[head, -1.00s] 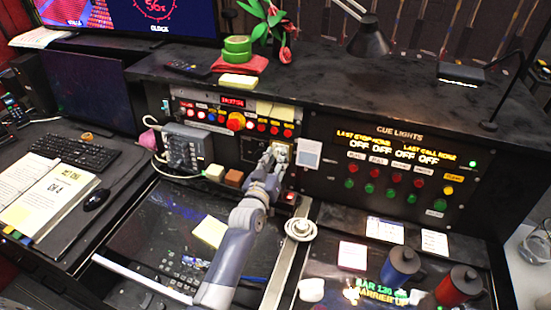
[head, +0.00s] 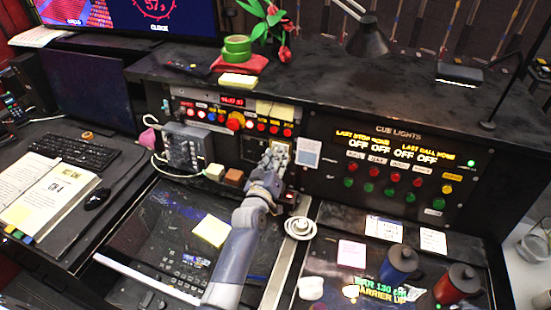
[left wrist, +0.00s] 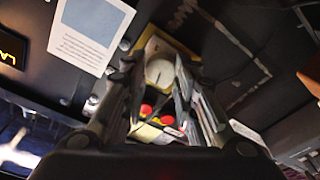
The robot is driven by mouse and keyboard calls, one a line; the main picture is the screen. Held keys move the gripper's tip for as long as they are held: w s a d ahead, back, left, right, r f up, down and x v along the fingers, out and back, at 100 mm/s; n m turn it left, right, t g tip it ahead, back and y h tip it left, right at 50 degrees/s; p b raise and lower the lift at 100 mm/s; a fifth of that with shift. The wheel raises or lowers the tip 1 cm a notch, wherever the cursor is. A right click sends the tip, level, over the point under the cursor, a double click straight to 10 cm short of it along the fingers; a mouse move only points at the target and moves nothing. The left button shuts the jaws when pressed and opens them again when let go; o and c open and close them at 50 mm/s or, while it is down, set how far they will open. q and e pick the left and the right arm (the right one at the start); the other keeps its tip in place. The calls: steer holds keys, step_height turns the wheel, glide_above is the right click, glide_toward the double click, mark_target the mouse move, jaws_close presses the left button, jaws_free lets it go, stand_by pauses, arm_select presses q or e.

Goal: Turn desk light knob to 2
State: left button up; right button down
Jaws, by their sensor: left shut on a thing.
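My left gripper (head: 273,158) reaches to a small light panel (head: 283,146) on the upright console face, left of a white and blue card. In the left wrist view a round white knob (left wrist: 159,72) on a yellow-edged plate lies between the two fingers of the left gripper (left wrist: 158,80), which is shut on it. Two red buttons (left wrist: 146,110) show below the knob between the fingers. The knob's pointer and any numbers round it are too blurred to read. My right gripper is not in view.
The white and blue card (head: 308,153) is just right of the gripper. The cue lights panel (head: 398,170) with red and green buttons is further right. A grey phone-like box (head: 187,147) and a brown block (head: 234,177) stand to the left. A desk lamp (head: 368,38) stands on top.

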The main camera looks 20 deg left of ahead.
arm_select(q)
steer(key=o, duration=1)
steer(key=shift+w, duration=0.1)
steer(key=shift+o, duration=0.2)
steer(key=s, duration=1.2)
steer(key=shift+d+r, duration=0.2)
